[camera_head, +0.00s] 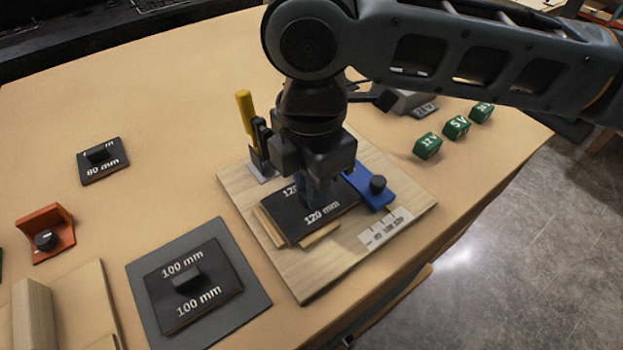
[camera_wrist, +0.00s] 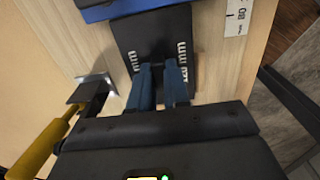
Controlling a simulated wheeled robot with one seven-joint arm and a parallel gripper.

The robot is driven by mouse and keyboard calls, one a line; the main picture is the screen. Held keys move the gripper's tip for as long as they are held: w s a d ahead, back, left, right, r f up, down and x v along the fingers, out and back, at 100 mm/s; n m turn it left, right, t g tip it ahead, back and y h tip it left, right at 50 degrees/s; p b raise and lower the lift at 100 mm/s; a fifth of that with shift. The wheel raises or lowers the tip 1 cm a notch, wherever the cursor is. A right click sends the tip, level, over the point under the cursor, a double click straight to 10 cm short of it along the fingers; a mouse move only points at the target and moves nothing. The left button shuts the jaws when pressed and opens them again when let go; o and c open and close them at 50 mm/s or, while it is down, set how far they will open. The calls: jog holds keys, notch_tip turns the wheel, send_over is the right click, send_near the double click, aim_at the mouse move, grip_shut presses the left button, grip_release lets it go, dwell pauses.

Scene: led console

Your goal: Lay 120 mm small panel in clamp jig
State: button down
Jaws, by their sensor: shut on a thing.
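The 120 mm panel (camera_head: 327,213) is a dark plate with white lettering. It lies on or just above the wooden clamp jig (camera_head: 312,281), between light wooden strips and the blue stop; I cannot tell whether it rests fully. In the wrist view the blue fingers (camera_wrist: 160,88) are at the middle of the panel (camera_wrist: 178,28). The jig's toggle clamp has a yellow handle (camera_head: 245,112) standing upright. The blue stop (camera_head: 368,187) with a dark knob is at the panel's right side.
A 100 mm panel (camera_head: 164,309) lies on a grey mat (camera_head: 254,299) left of the jig. An 80 mm panel (camera_head: 92,171) lies further back, near an orange bracket (camera_head: 60,224). Green voltage blocks (camera_head: 456,127) stand at the back right. A printed scale (camera_head: 385,229) is on the jig.

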jog(key=shift+f, duration=0.1)
jog(key=c, duration=1)
grip_release()
notch_tip(320, 180, up, 8)
jog(key=shift+f+b, duration=0.1)
jog(key=shift+b, duration=0.2)
